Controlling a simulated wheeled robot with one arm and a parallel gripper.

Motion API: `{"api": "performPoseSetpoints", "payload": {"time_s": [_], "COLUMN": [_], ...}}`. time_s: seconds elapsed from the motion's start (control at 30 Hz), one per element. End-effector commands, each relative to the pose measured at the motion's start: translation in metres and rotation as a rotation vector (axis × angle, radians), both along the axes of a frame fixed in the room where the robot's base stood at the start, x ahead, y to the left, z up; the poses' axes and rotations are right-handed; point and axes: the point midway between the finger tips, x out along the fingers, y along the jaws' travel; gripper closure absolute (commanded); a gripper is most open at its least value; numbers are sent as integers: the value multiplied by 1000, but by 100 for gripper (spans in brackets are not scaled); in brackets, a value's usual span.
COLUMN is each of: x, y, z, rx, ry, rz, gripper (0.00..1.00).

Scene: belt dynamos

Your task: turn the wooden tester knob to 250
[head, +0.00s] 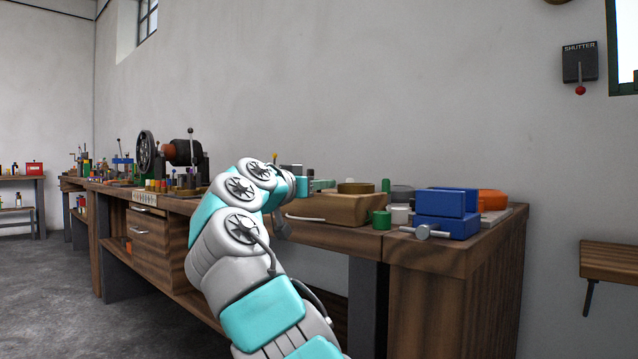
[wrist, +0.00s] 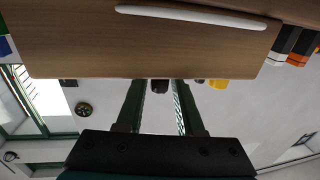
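A light wooden box (head: 345,207) stands on the bench to the right of my arm, with a white bar low on its front. In the wrist view, which is upside down, a wooden face (wrist: 190,50) with a white bar (wrist: 190,16) fills the top. My gripper (wrist: 156,92) shows there with its two green fingers apart. A small dark piece (wrist: 159,87) appears between the fingertips at the wooden edge; I cannot tell whether it is the knob or touched. No scale or 250 mark is readable.
A blue box (head: 447,203), a green cylinder (head: 381,220) and an orange case (head: 493,200) stand right of the wooden box. A belt machine (head: 182,152) stands left on the bench. A shutter lever (head: 580,90) is on the wall.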

Motion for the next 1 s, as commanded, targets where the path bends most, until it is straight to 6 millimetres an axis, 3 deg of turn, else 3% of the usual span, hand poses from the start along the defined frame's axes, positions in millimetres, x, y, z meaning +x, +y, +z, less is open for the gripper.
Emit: {"api": "performPoseSetpoints", "payload": {"time_s": [0.17, 0.5, 1.0], "x": [0, 0, 0], "y": [0, 0, -2], "z": [0, 0, -1], "rx": [0, 0, 0], "ry": [0, 0, -1], "rz": [0, -1, 10], "gripper": [64, 100, 100]}}
